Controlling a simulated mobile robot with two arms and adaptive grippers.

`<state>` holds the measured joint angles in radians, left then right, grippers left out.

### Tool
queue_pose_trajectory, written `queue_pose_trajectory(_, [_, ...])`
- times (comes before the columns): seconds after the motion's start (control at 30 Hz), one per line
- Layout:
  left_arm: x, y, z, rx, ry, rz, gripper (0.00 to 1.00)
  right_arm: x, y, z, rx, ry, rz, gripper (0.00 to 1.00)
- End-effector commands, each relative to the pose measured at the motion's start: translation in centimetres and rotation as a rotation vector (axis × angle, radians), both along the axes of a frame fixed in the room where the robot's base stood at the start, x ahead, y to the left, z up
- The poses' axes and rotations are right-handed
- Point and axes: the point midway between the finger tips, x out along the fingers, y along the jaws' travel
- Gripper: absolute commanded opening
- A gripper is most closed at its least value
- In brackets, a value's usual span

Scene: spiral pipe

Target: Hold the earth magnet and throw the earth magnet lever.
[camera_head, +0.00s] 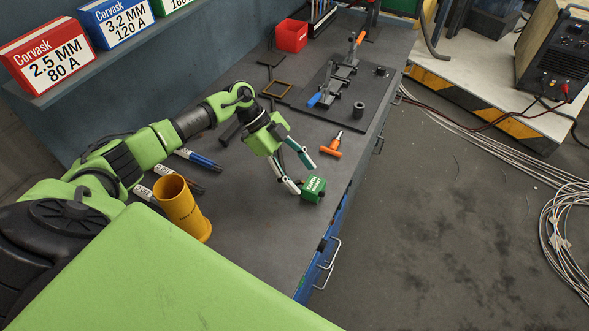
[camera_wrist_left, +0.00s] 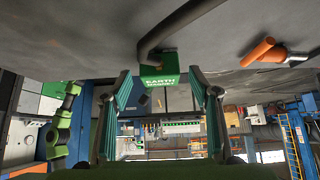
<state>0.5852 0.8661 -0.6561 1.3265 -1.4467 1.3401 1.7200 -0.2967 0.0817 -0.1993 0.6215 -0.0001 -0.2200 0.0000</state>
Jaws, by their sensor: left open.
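The earth magnet (camera_head: 313,190) is a small green block with white lettering near the front edge of the workbench. It also shows in the left wrist view (camera_wrist_left: 160,79), beyond and between the two fingertips, with a dark curved bar or cable running from it. My left gripper (camera_head: 306,179) is open, its fingers pointing at the magnet. In the left wrist view the gripper (camera_wrist_left: 159,72) has clear gaps on both sides of the block, and I see no grip on it. I cannot make out the magnet's lever clearly. My right gripper is not in view.
An orange-handled tool (camera_head: 330,148) lies just beyond the magnet. A dark plate (camera_head: 341,98) with clamps lies further back, near a red bin (camera_head: 291,35). The bench drops off to the floor at right.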

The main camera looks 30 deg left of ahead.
Motion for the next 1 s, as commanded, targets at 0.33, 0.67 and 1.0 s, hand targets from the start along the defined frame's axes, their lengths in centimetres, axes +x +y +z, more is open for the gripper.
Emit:
queue_pose_trajectory(0.33, [0.1, -1.9, -2.1, -0.001, 0.001, -0.001, 0.56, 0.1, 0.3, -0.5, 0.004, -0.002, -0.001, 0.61])
queue_pose_trajectory(0.67, [0.2, -2.9, -3.4, -0.001, 0.001, -0.001, 0.56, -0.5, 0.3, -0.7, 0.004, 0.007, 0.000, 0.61])
queue_pose_trajectory(1.0, [0.2, -3.1, -3.6, -0.001, 0.000, 0.000, 0.56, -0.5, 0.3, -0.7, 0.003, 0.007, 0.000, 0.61])
